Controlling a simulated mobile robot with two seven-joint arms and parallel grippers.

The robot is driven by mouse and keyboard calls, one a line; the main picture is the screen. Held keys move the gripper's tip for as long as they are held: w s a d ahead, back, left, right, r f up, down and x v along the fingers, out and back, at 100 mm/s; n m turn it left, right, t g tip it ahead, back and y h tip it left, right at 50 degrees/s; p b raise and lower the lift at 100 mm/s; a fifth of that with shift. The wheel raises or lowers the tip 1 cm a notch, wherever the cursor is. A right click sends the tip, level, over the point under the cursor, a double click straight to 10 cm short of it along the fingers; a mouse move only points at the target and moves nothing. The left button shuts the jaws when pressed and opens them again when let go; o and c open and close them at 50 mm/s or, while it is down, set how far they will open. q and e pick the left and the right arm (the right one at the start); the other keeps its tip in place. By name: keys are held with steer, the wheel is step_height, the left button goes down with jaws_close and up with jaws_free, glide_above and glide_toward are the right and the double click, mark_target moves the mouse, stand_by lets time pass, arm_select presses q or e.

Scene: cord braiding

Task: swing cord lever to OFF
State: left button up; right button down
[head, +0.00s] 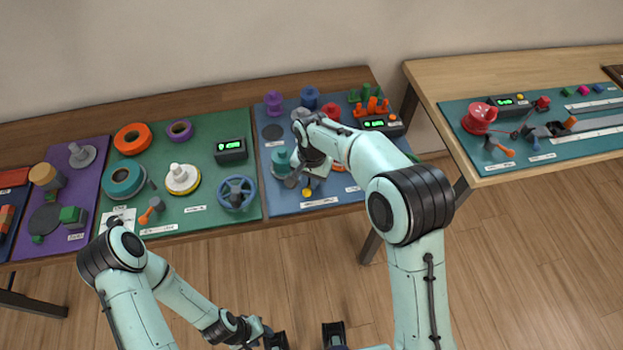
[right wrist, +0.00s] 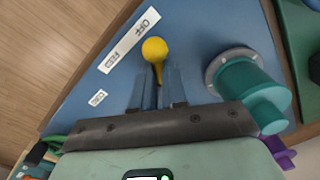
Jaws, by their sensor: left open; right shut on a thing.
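The cord lever has a yellow ball knob (right wrist: 154,49) on a short yellow stem. In the right wrist view the stem runs down between the fingers of my right gripper (right wrist: 158,84), which is shut on it. A white label strip (right wrist: 130,38) beside the knob reads OFF at its upper end. The knob is nearer the OFF end; the lever's base is hidden. In the head view the knob (head: 307,192) shows at the blue board's front, below my right wrist. My left gripper (head: 258,333) is open and low, in front of the table, away from the lever.
A teal spool-like part (right wrist: 246,86) stands right of my right gripper. The blue board (head: 340,191) also carries purple, red, orange and green parts and a dark display box (head: 382,125). A green board (head: 205,215) with a blue handwheel (head: 237,192) lies to its left.

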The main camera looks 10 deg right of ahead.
steer(key=shift+w+r, duration=0.1)
steer(key=shift+w, duration=0.05)
steer(key=c, duration=1.2)
jaws_free()
arm_select(q)
steer(key=shift+w+r+p, duration=0.5)
steer(key=shift+r+p, duration=0.25)
steer(key=shift+r, duration=0.15)
arm_select(e)
steer(key=r, duration=1.3)
steer(key=shift+d+r, duration=0.15)
steer(key=shift+d, duration=0.1)
